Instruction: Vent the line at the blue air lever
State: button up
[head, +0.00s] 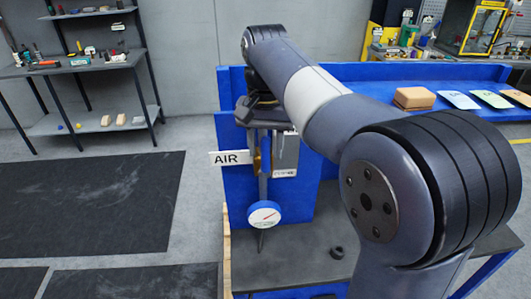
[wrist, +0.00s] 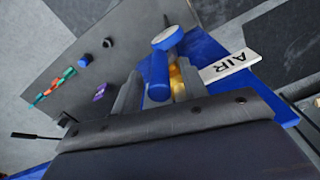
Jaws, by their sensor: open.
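The blue air lever (wrist: 158,78) shows in the wrist view, its rounded end toward the camera, beside a brass valve body (wrist: 176,80). My gripper (wrist: 160,88) is open, with one finger on each side of the lever; I cannot tell whether either finger touches it. In the head view my gripper (head: 262,110) is small and dark above the brass valve (head: 257,160), and I cannot make out the lever there. The white AIR sign (head: 230,158) is left of the valve. The round gauge (head: 264,213) hangs below, and it also shows in the wrist view (wrist: 167,38).
A blue panel (head: 232,196) stands behind the valve, with a grey box (head: 285,157) beside it. A black ring (head: 337,252) lies on the dark bench top. In the wrist view a purple block (wrist: 99,92) and several coloured parts (wrist: 53,87) lie left of the fingers.

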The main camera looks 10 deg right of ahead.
jog(key=shift+f, duration=1.1)
jog(key=shift+c, duration=0.5)
grip_shut()
